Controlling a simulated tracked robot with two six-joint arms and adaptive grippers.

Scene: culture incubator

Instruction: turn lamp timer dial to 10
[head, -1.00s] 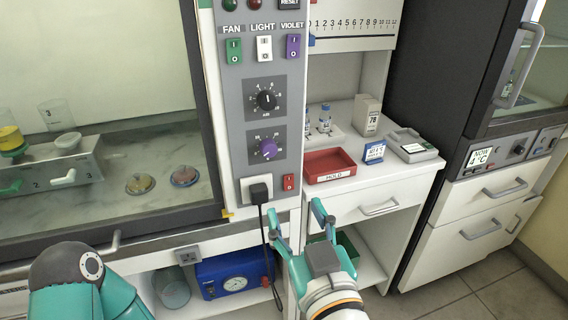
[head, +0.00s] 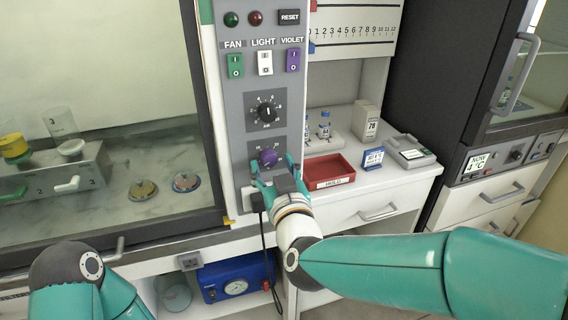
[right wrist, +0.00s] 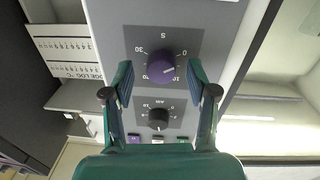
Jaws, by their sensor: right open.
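The purple dial (head: 268,157) sits low on the grey control panel, below a black dial (head: 267,111). In the right wrist view the purple dial (right wrist: 162,67) has marks 0, 10, 20 and 30 around it, seen upside down. Its light pointer line seems to face right, between 0 and 10. My right gripper (head: 272,172) is open in front of the purple dial. In the wrist view its fingers (right wrist: 160,76) stand on both sides of the dial with gaps, apparently not touching it. My left gripper is out of view; only part of that arm shows.
A black plug (head: 259,197) with a hanging cord is just below the dial. FAN, LIGHT and VIOLET switches (head: 265,63) are above. A red tray (head: 328,171) lies on the counter to the right. The cabinet glass is to the left.

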